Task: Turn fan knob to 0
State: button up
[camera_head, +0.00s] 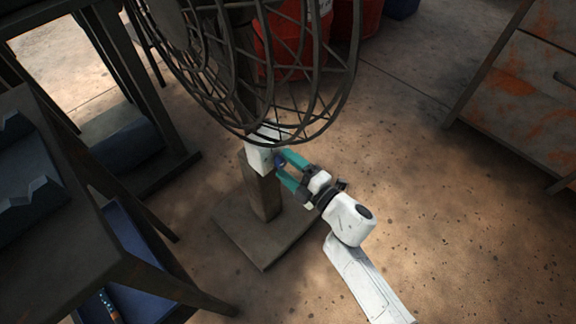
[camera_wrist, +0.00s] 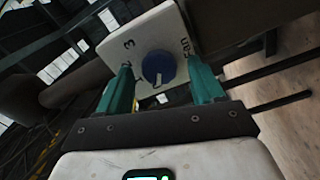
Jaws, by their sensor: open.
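The fan's blue round knob (camera_wrist: 158,68) sits on a white plate (camera_wrist: 140,45) in the wrist view. In the head view, my gripper (camera_head: 281,162) reaches the white control box (camera_head: 259,158) below the fan cage (camera_head: 250,50).
The fan stands on a post with a flat square base (camera_head: 265,230). A dark table (camera_head: 75,240) is at the left, a rusty cabinet (camera_head: 525,90) at the right. Red buckets (camera_head: 285,50) stand behind the fan. Floor at the right of my arm is clear.

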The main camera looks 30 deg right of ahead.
jog(key=p+v, duration=0.1)
jog(key=v, duration=0.9)
jog(key=shift+s+p, duration=0.25)
jog(key=shift+p, duration=0.1)
jog(key=s+d+f+m+g+h, duration=0.2)
jog(key=d+m+g+h, duration=0.4)
jog(key=d+m+h, duration=0.6)
jog(key=s+a+m+g+y, duration=0.3)
jog(key=s+a+g, duration=0.15)
jog(key=s, duration=0.35)
jog(key=s+a+m+g+y, duration=0.35)
jog(key=s+g, duration=0.25)
jog(key=s, duration=0.3)
notch_tip(320, 180, up, 26)
jog(key=p, duration=2.6)
jog(key=shift+d, duration=0.2)
